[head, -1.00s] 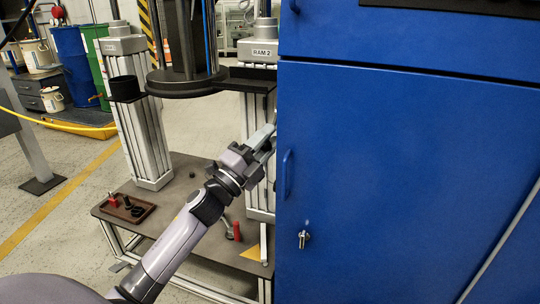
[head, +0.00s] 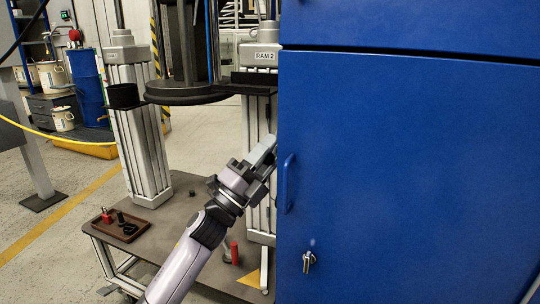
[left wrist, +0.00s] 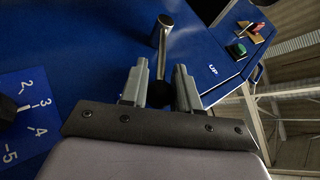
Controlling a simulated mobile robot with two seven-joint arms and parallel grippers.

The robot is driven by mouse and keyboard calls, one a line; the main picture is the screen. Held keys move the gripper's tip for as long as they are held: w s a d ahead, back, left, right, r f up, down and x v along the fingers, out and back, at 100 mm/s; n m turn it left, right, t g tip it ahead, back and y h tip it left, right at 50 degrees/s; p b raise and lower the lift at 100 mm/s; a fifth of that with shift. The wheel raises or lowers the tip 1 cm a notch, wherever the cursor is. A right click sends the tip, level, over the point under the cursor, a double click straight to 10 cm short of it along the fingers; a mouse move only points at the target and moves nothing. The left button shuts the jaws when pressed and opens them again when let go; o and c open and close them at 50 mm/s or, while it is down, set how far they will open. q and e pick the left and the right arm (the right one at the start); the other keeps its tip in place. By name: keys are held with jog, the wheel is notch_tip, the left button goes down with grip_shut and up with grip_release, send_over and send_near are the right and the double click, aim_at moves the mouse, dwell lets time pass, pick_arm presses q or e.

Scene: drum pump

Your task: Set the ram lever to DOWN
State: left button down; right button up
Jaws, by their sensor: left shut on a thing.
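The ram lever (left wrist: 161,48) is a silver rod on a blue panel in the left wrist view. Its dark knob (left wrist: 158,94) lies between the fingers of my left gripper (left wrist: 160,88), which is shut on it. A white UP label (left wrist: 212,70) sits on the panel to the right of the rod. No DOWN label is visible. In the head view my left gripper (head: 268,152) reaches to the left edge of the blue cabinet (head: 420,170). Its fingertips and the lever are hidden behind that edge there. My right gripper is not in view.
A numbered dial plate (left wrist: 30,110) is left of the lever. A green button (left wrist: 236,50) and a red one sit at upper right. In the head view, the RAM 2 column (head: 265,56) stands beside the cabinet, and a brown tray (head: 120,226) lies on the platform.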

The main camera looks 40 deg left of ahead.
pick_arm(q)
jog(key=shift+a, duration=0.1)
jog(key=c, duration=1)
grip_release()
jog(key=shift+w, duration=0.1)
jog(key=shift+o, duration=0.2)
jog(key=shift+f, duration=0.1)
jog(key=v, duration=0.7)
jog(key=shift+p, duration=0.3)
